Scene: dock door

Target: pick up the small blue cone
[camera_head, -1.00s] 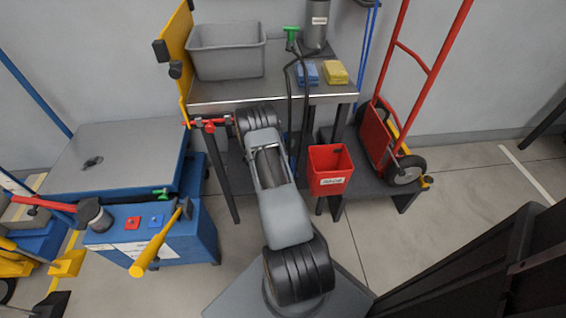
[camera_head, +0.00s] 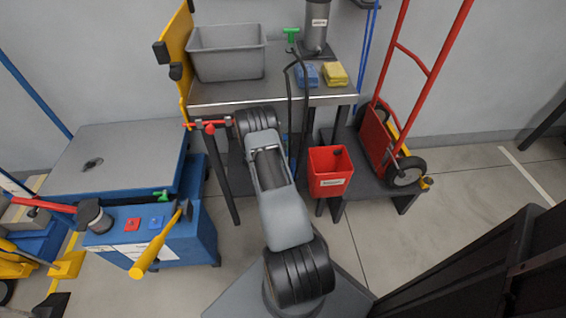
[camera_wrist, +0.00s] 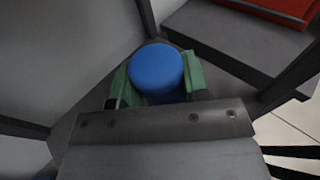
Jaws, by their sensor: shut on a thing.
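The small blue cone (camera_wrist: 158,68) shows in the wrist view as a smooth, rounded blue shape, seen end-on. My gripper (camera_wrist: 156,84) has its green finger pads on either side of the cone and is shut on it. The cone's lower part is hidden between the pads and behind the gripper's grey body. In the head view my arm reaches toward the workbench, and its own links hide the gripper and the cone.
A steel workbench (camera_head: 230,95) carries a grey bin (camera_head: 228,62), blue sponges (camera_head: 307,75) and yellow sponges (camera_head: 335,74). A red hand truck (camera_head: 375,140) stands right, a blue cart (camera_head: 190,240) left.

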